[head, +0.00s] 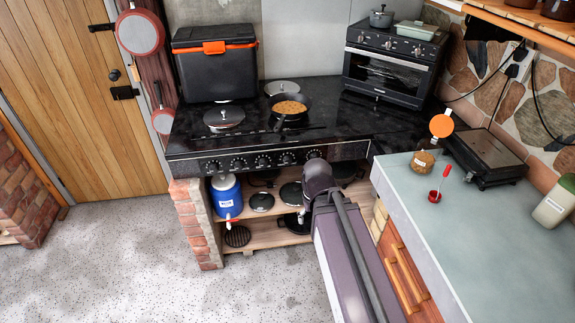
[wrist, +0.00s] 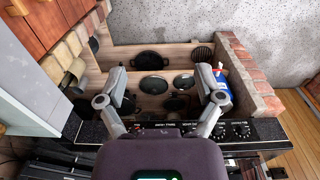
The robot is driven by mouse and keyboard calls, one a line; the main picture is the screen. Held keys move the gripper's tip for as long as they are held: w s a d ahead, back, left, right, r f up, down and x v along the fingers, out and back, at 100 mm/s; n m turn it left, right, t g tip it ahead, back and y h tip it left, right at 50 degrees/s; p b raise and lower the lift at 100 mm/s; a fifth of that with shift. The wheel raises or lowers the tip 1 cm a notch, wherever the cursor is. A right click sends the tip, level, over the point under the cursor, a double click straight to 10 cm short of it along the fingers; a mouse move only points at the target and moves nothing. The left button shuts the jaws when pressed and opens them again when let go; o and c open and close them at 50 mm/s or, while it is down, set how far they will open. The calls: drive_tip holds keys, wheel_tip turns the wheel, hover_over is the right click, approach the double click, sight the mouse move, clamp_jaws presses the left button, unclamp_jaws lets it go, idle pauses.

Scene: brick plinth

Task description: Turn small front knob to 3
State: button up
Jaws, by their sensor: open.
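A row of several black knobs (head: 262,161) runs along the front panel of the black cooktop (head: 350,118). The row also shows in the wrist view (wrist: 243,131), seen from the opposite side. Small labels sit by the knobs, but they are too small to read, so I cannot tell which is the small front knob or its setting. My gripper (wrist: 161,78) is open and empty, its two fingers spread apart in front of the panel. In the head view my arm hides the fingers and overlaps the right part of the panel.
A pan with food (head: 290,107) stands on the cooktop. A cooler box (head: 215,65) and an oven (head: 388,72) stand behind. Below, shelves hold a blue jug (head: 227,196) and pans, between brick plinths. A grey counter (head: 450,235) juts out at right; floor is clear at left.

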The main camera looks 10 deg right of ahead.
drive_tip(key=w+d+f+n+t+h+b, duration=0.2)
drive_tip(key=w+d+f+n+t+b, duration=0.15)
drive_tip(key=w+b, duration=0.25)
drive_tip(key=w+d+f+n+t+h+b, duration=0.3)
drive_tip(key=w+n+b, duration=0.2)
drive_tip(key=w+b, duration=0.1)
drive_tip(key=w+d+f+n+t+h+b, duration=0.2)
drive_tip(key=w+d+f+n+t+b, duration=0.15)
drive_tip(key=w+b, duration=0.3)
drive_tip(key=n+t+y+b, duration=0.75)
drive_tip(key=n+b, duration=0.95)
drive_tip(key=n, duration=0.7)
approach(288, 163)
drive_tip(key=s, duration=0.4)
drive_tip(key=shift+s+f+p, duration=0.1)
drive_tip(key=shift+p, duration=0.2)
drive_tip(key=w, duration=1.3)
drive_tip(key=shift+w, duration=0.4)
